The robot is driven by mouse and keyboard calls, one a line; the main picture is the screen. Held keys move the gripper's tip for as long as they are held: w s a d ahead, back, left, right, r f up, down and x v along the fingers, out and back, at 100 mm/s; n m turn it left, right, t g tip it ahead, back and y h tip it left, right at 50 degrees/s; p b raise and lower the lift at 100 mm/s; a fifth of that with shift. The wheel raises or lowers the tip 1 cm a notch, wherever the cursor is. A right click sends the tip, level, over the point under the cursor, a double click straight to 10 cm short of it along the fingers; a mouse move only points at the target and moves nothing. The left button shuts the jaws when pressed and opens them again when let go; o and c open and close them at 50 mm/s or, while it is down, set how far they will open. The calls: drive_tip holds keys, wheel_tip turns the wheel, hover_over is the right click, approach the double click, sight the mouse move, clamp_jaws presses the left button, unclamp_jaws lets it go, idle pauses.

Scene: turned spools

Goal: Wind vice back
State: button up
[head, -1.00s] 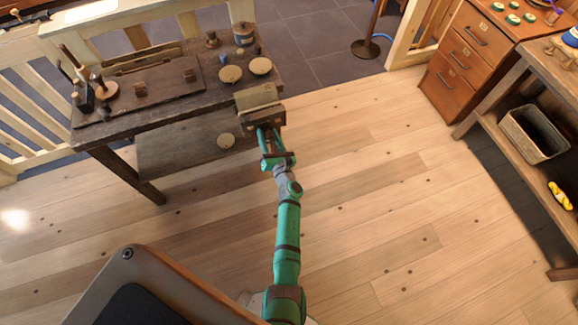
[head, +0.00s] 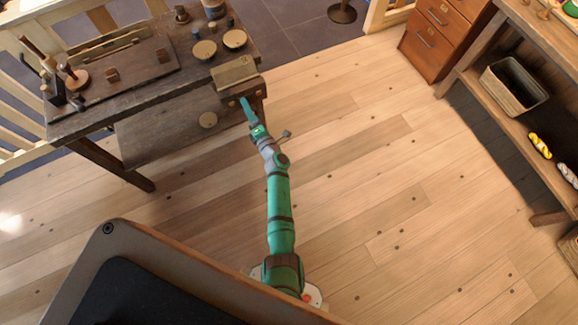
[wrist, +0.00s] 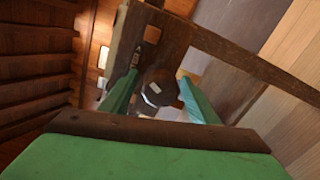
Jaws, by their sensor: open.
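The vice (head: 238,88) sits at the right end of the dark workbench, with a pale block on top and a dark wooden front jaw. My gripper (head: 246,103) reaches up to that front jaw from below. In the wrist view, my gripper's green fingers (wrist: 158,92) are spread apart. A dark round knob or screw head (wrist: 158,86) with a pale spot shows between them, at the dark wooden jaw (wrist: 215,42). I cannot tell whether the fingers touch it.
The workbench (head: 140,95) carries a wooden tray, pegs, tools and round discs (head: 234,39). Drawers (head: 430,40) and a shelf unit with a basket (head: 513,86) stand at right. The floor between is clear.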

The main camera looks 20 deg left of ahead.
drive_tip(key=m, duration=0.3)
drive_tip(key=shift+m, duration=0.4)
drive_tip(key=m, duration=0.3)
drive_tip(key=shift+m, duration=0.3)
drive_tip(key=m, duration=0.3)
drive_tip(key=shift+d+m, duration=0.1)
drive_tip(key=shift+m, duration=0.3)
drive_tip(key=m, duration=1.2)
drive_tip(key=shift+m, duration=0.3)
drive_tip(key=m, duration=0.3)
drive_tip(key=shift+m, duration=0.3)
drive_tip(key=m, duration=0.4)
drive_tip(key=s+d+r+t+h, duration=0.2)
drive_tip(key=s+d, duration=0.7)
drive_tip(key=d, duration=0.3)
drive_tip(key=s+d+r+t+h, duration=0.2)
drive_tip(key=s+d+h, duration=0.1)
drive_tip(key=s+d, duration=0.7)
drive_tip(key=shift+d+r+t+h, duration=0.15)
drive_tip(key=shift+d+t+h, duration=0.15)
drive_tip(key=shift+d, duration=1)
drive_tip(key=shift+a, duration=0.1)
